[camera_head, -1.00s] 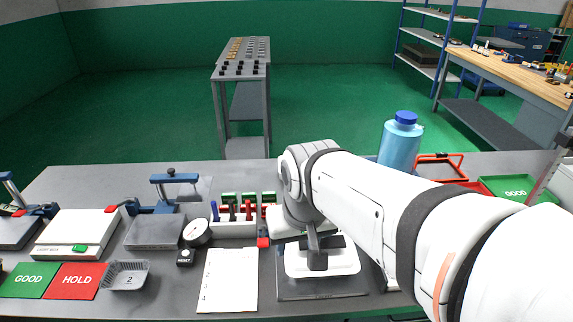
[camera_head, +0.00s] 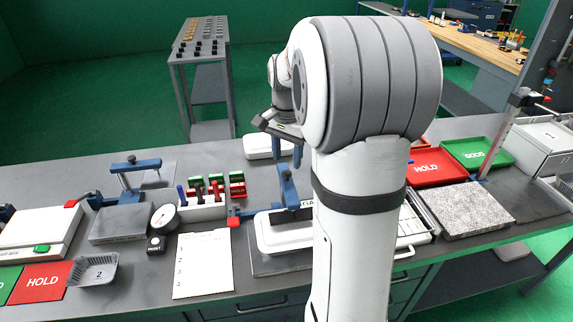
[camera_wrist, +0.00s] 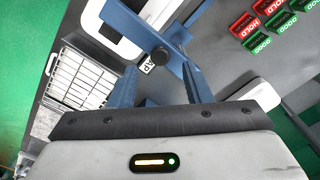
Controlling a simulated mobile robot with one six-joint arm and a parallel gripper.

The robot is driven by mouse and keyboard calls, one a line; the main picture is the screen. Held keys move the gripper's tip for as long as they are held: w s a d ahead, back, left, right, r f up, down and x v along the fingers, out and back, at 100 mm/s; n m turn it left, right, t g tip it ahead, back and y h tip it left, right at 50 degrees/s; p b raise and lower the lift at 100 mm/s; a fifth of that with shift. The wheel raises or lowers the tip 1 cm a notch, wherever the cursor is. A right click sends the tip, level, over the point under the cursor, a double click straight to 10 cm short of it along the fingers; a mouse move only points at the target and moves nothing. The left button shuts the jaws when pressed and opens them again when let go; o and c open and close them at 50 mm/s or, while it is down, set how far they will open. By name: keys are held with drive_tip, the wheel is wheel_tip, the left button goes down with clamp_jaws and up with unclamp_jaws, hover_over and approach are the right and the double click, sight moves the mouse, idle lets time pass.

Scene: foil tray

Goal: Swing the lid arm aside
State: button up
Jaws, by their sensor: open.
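The blue lid arm (camera_head: 287,187) stands at the white sealer (camera_head: 275,235), with a red grip (camera_head: 235,217) at its left end. In the wrist view the blue lid arm (camera_wrist: 137,33) runs diagonally, with a black knob (camera_wrist: 160,53) on it. My upper arm hides the sealer's right part.
A pen rack (camera_head: 203,205) stands left of the sealer, and a paper sheet (camera_head: 203,265) lies before it. A granite block (camera_head: 462,210), a red HOLD tray (camera_head: 437,172) and a green GOOD tray (camera_head: 475,153) are at right. Another blue clamp (camera_head: 125,180) stands at left.

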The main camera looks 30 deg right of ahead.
sight(287, 172)
drive_tip(key=shift+f, duration=2)
drive_tip(key=shift+c, duration=0.6)
